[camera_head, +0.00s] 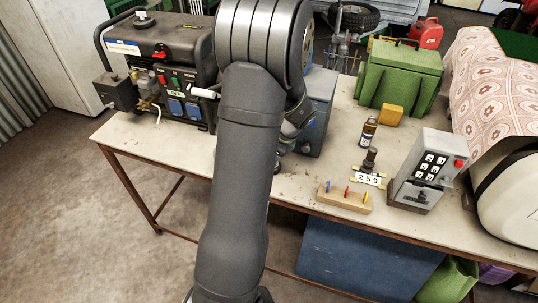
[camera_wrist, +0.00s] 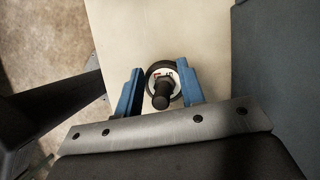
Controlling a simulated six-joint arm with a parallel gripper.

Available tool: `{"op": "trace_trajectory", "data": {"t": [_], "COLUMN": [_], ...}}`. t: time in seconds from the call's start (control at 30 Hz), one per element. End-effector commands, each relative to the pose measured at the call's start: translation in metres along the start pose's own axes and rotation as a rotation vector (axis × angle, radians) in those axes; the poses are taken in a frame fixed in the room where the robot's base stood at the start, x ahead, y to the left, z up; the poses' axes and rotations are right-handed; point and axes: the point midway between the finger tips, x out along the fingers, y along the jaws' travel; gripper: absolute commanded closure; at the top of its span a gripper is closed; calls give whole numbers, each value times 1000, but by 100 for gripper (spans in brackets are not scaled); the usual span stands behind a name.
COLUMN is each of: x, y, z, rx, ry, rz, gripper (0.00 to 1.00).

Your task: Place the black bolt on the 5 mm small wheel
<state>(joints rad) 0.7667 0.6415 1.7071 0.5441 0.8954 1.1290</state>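In the wrist view, my gripper (camera_wrist: 160,88) is open, with its two blue fingers apart. Between them is a black cylindrical piece, bolt-like (camera_wrist: 161,96), with a gap on each side. It stands over a round white face with a black rim (camera_wrist: 153,70) and small red marks. I cannot tell whether this is the black bolt or a fixed knob. In the head view my arm hides most of this spot. A wooden block (camera_head: 341,203) holds small thin wheels: blue (camera_head: 328,186), red (camera_head: 346,191) and yellow (camera_head: 364,197). I cannot read any size on them.
A green box (camera_head: 399,76) and yellow block (camera_head: 388,115) are behind. A generator (camera_head: 165,65) stands left. The bench's (camera_head: 150,140) front left is clear.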

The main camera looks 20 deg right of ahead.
Motion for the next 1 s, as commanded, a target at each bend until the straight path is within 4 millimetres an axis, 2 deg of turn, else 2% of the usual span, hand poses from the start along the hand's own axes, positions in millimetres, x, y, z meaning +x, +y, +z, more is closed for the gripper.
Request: {"op": "trace_trajectory", "data": {"t": [0.17, 0.4, 0.6, 0.8, 1.0], "x": [-17, -70, -105, -121, -123], "y": [-1, -1, -1, 0, 0], "z": [1, 1, 1, 1, 1], "rx": [-1, 0, -1, 0, 0], "ry": [0, 1, 0, 0, 0], "rz": [-4, -7, -4, -1, 0], "gripper": [64, 64, 64, 64, 64]}}
